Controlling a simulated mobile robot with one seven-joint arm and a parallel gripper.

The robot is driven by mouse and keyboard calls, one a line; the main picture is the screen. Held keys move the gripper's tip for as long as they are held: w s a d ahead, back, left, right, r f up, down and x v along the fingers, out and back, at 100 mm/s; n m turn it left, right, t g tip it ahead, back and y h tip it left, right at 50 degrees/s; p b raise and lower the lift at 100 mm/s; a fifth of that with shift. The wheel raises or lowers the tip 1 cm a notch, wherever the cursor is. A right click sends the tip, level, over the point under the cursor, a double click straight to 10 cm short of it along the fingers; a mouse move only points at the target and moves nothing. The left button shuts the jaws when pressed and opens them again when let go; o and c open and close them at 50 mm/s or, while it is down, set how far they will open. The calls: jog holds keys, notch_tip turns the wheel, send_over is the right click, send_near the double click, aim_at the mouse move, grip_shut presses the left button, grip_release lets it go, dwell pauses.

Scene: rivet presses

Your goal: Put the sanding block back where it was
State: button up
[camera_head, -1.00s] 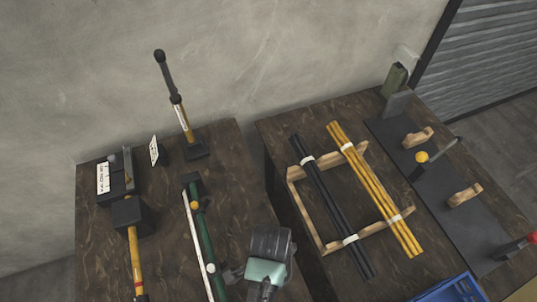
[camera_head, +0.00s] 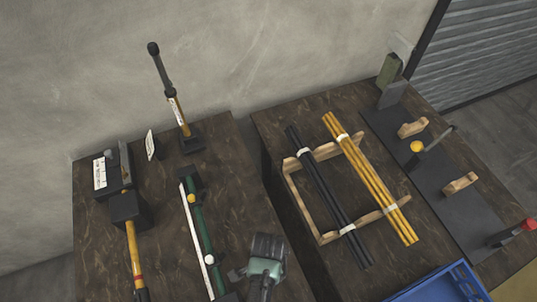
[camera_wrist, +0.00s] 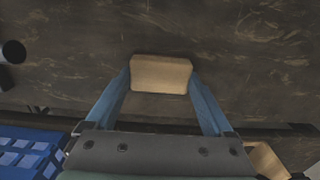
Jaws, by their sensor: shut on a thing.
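A tan, rounded block, which looks like the sanding block (camera_wrist: 160,72), sits between the two blue fingers of my gripper (camera_wrist: 160,85) in the wrist view. The fingers press on its left and right ends. Dark wood tabletop (camera_wrist: 220,35) shows behind it; I cannot tell whether the block touches the wood. In the head view my gripper (camera_head: 266,252) is at the bottom centre, by the gap between the two tables, and its body hides the block and fingertips.
The right table carries a wooden rack (camera_head: 296,196) with black rods (camera_head: 325,192) and yellow rods (camera_head: 370,175), and a blue crate (camera_head: 440,287) at its front. The left table has a green press-like bar (camera_head: 203,240), a mallet (camera_head: 127,209) and a standing tool (camera_head: 177,110).

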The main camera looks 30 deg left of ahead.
jog(key=shift+f, duration=0.1)
jog(key=o, duration=0.9)
notch_tip(320, 180, up, 12)
jog(key=shift+r, duration=0.15)
